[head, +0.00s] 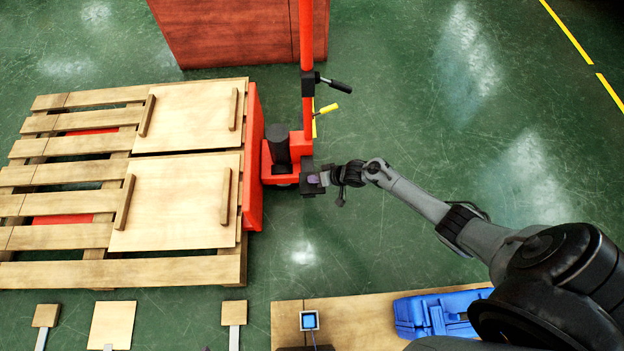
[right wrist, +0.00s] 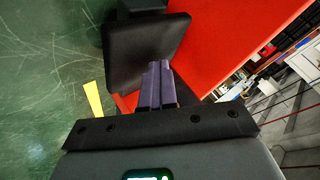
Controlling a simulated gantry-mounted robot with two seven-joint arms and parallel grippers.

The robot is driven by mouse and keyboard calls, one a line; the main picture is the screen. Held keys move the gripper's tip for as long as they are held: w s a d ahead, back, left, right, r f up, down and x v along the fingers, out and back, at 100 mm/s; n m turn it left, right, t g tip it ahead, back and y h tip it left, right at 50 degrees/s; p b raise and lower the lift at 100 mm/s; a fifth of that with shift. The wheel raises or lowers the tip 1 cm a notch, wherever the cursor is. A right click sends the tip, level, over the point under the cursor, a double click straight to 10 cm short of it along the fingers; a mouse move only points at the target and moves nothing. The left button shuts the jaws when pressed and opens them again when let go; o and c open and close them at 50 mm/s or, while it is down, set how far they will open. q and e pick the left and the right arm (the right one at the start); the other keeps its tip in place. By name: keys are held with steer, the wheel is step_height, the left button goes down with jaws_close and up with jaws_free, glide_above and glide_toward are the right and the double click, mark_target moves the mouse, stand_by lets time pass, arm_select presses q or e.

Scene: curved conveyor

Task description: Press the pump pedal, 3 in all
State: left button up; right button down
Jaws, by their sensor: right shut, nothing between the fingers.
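A red pallet truck (head: 272,160) with an upright red mast stands at the right end of a wooden pallet (head: 60,255). A black pad that looks like the pump pedal (head: 308,189) sits low at the truck's right side. My right gripper (head: 321,180) is at this pad, shut and empty. In the right wrist view the purple fingertips (right wrist: 157,75) overlap the black pad (right wrist: 135,55); whether they touch it I cannot tell. My left gripper is not in view.
A black-gripped lever (head: 337,85) and a yellow-tipped lever (head: 328,109) stick out right of the mast. Two wooden boards with handles (head: 165,215) lie on the pallet. A blue item (head: 430,312) lies on a wooden surface at the bottom. Green floor to the right is clear.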

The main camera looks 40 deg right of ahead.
steer(key=shift+s+f, duration=0.1)
steer(key=shift+f, duration=0.3)
steer(key=shift+r, duration=0.35)
step_height(320, 180, up, 3)
steer(key=p, duration=0.3)
steer(key=shift+a+f, duration=0.1)
steer(key=shift+f, duration=0.1)
steer(key=shift+r+p, duration=0.4)
steer(key=shift+p, duration=0.25)
steer(key=shift+r, duration=0.1)
